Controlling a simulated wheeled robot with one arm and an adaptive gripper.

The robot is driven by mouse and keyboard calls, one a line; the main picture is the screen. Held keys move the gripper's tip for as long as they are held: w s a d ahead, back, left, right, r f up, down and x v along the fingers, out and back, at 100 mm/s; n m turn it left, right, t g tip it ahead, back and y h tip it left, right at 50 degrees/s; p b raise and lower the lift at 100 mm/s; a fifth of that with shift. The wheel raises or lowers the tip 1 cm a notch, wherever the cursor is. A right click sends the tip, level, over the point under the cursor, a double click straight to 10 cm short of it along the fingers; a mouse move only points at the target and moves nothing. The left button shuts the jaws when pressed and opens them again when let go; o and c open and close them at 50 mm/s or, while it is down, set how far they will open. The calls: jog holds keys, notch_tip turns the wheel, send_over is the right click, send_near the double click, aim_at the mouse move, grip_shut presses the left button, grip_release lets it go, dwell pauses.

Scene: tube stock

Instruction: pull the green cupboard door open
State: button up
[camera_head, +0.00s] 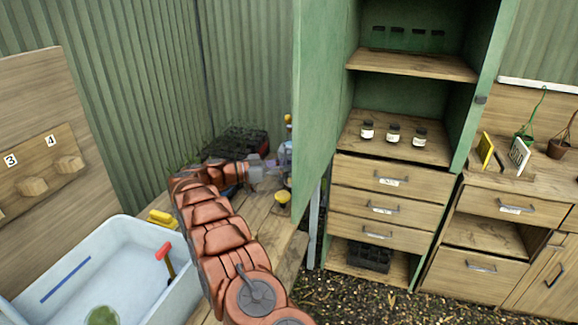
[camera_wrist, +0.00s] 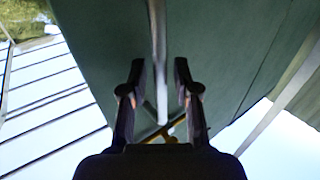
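The green cupboard (camera_head: 430,90) stands right of centre in the head view, its upper compartment uncovered. A wide green door panel (camera_head: 322,85) stands swung out on its left. My arm reaches to the left of the wide panel; my gripper cannot be made out clearly there. In the wrist view, my gripper (camera_wrist: 158,75) has its two fingers apart. A pale upright strip (camera_wrist: 157,40) and a green surface (camera_wrist: 225,60) lie beyond them; contact cannot be told.
Jars (camera_head: 393,134) stand on the cupboard shelf above several wooden drawers (camera_head: 390,180). A white tub (camera_head: 85,270) with a red-headed tool (camera_head: 165,260) sits on the wooden bench at left. Gravel floor (camera_head: 370,300) is clear in front.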

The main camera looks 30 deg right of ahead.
dwell(0.3)
jog(key=shift+v, duration=3.8)
jog(key=shift+w, duration=0.1)
